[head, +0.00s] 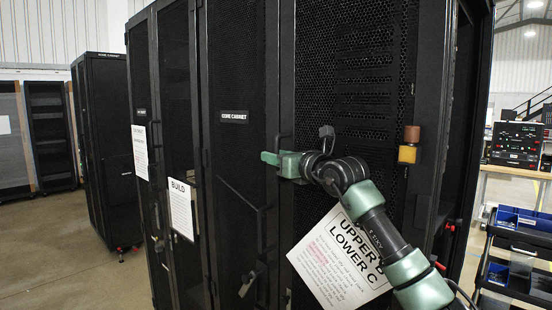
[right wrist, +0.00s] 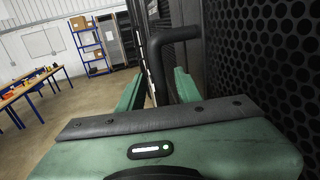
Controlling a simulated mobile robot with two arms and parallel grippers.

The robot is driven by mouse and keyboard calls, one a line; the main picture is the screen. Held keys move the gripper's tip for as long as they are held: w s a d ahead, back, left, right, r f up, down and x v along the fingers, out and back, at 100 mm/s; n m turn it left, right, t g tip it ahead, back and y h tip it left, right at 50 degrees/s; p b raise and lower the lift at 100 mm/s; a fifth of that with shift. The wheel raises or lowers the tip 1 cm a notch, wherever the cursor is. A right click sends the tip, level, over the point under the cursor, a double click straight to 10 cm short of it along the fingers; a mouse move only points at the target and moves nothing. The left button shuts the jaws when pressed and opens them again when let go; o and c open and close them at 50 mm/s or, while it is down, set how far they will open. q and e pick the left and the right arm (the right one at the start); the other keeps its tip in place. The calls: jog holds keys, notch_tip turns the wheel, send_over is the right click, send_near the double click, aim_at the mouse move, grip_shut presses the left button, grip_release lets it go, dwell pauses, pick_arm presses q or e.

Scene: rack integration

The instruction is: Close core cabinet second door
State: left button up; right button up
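The black core cabinet stands in front of me in the head view, with a "CORE CABINET" label (head: 233,117) on one tall dark door (head: 240,60). To its right is a mesh door panel (head: 345,70), which also fills the right side of the right wrist view (right wrist: 270,50). My right gripper (head: 268,158) is at the edge between these panels, its green fingers pointing left. In the right wrist view its fingers (right wrist: 158,92) are apart. A black bent handle (right wrist: 158,55) comes down between or just beyond them; contact is unclear. My left gripper is out of view.
Paper signs hang on the cabinet front, one (head: 340,262) below my right arm. Another black cabinet (head: 105,150) stands at the left. A blue-bin cart (head: 520,250) and a bench with equipment (head: 516,145) are at the right. Floor at the left is clear.

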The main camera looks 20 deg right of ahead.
jog(key=b+v, duration=0.3)
jog(key=v, duration=0.4)
jog(key=shift+s+b, duration=0.3)
jog(key=shift+b, duration=0.1)
